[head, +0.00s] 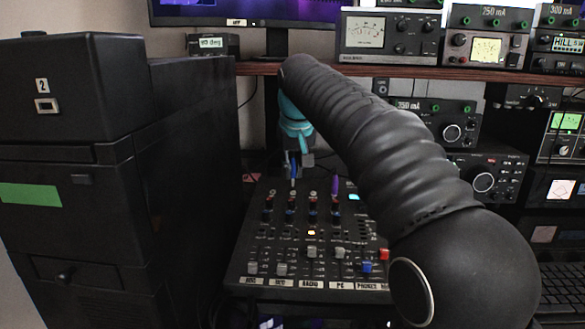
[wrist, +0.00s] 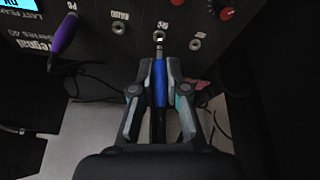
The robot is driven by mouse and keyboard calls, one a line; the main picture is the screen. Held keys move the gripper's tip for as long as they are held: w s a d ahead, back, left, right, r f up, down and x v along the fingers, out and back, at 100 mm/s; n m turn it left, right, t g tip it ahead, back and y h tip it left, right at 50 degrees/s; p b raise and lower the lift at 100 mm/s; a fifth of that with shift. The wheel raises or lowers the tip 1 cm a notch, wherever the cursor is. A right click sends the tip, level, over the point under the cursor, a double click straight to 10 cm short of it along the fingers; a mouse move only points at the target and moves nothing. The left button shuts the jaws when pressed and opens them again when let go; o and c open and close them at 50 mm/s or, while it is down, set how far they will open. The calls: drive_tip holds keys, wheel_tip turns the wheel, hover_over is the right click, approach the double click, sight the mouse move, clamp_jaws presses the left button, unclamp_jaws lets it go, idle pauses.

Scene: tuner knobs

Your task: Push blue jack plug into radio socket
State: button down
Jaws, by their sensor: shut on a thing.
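My gripper (wrist: 160,82) is shut on the blue jack plug (wrist: 160,84) in the wrist view. The plug's metal tip (wrist: 159,51) points up the picture at the mixer panel, close to a socket in line with it; I cannot tell whether they touch. To the left of the tip, a round socket (wrist: 118,29) has a small upside-down label that seems to read RADIO. In the head view the blue plug (head: 293,170) shows small behind the mixer's back edge, below my gripper (head: 293,160), which is partly hidden by my arm.
A purple plug (wrist: 63,34) sits at the panel left of the blue one; it also shows in the head view (head: 334,186). Another socket (wrist: 195,45) lies right of the tip. The black mixer (head: 300,225) stands between a dark cabinet (head: 70,180) and radio gear. A shelf edge (head: 430,73) runs above.

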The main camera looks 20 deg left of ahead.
drive_tip(key=shift+s+r+p, duration=0.1)
drive_tip(key=shift+r+p, duration=0.2)
drive_tip(key=shift+r, duration=0.7)
drive_tip(key=d+r, duration=0.2)
drive_tip(key=d, duration=0.1)
drive_tip(key=d+r, duration=0.1)
drive_tip(key=shift+w+d+r, duration=0.25)
drive_tip(key=shift+w+d, duration=0.1)
drive_tip(key=shift+w, duration=0.05)
drive_tip(key=shift+f, duration=0.15)
drive_tip(key=b, duration=0.4)
hover_over(313, 191)
drive_tip(key=s, duration=0.2)
drive_tip(key=shift+d+f, duration=0.15)
drive_tip(key=shift+f, duration=1.2)
drive_tip(key=shift+d+f, duration=0.15)
drive_tip(key=shift+f, duration=1.2)
drive_tip(key=shift+p, duration=1)
drive_tip(key=shift+w+f+b, duration=0.2)
drive_tip(key=shift+f+b, duration=0.8)
drive_tip(key=shift+f, duration=1)
